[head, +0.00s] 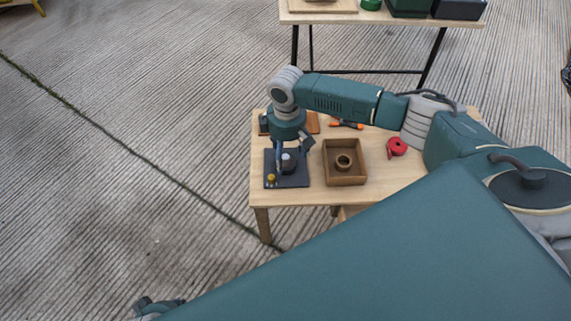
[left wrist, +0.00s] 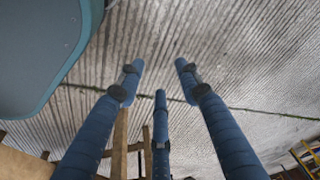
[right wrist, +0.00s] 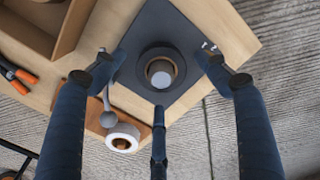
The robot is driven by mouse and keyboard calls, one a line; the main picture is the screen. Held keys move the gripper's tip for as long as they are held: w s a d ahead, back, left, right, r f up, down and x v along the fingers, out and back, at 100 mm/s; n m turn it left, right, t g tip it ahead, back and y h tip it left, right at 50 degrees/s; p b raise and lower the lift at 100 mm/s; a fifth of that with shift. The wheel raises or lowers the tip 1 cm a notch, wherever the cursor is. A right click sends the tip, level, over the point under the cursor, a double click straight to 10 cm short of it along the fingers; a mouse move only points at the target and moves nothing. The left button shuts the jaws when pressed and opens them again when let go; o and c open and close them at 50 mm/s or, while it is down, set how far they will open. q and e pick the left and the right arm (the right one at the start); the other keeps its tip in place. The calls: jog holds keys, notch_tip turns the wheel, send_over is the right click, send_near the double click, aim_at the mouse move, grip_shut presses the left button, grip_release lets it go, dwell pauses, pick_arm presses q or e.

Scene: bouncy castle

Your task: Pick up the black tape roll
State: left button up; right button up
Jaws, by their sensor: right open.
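The black tape roll (head: 289,165) sits on a dark square mat (head: 299,181) on the wooden table. In the right wrist view the black tape roll (right wrist: 146,78) lies flat near the middle, with a brown inner ring and a pale round thing in its hole. My right gripper (head: 292,150) is above it, pointing down, with its fingers spread around the roll's outline and apart from it in the right wrist view. My left gripper (left wrist: 160,80) has its fingers spread over bare ground, with nothing between them.
A wooden tray (head: 361,180) holding a brown roll stands right of the mat. A red roll (head: 397,147) and an orange-handled tool (head: 346,124) lie on the table. A white roll (right wrist: 122,137) is near the mat. Another table (head: 460,22) stands behind.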

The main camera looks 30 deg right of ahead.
jog(key=shift+f+b, duration=0.3)
jog(key=shift+f, duration=1.2)
pick_arm(q)
jog(key=r, duration=0.3)
jog(key=shift+w, duration=0.2)
pick_arm(e)
jog(key=c, duration=1.3)
jog(key=shift+o, duration=0.2)
pick_arm(q)
jog(key=shift+r, duration=0.1)
pick_arm(e)
jog(key=shift+r, duration=0.15)
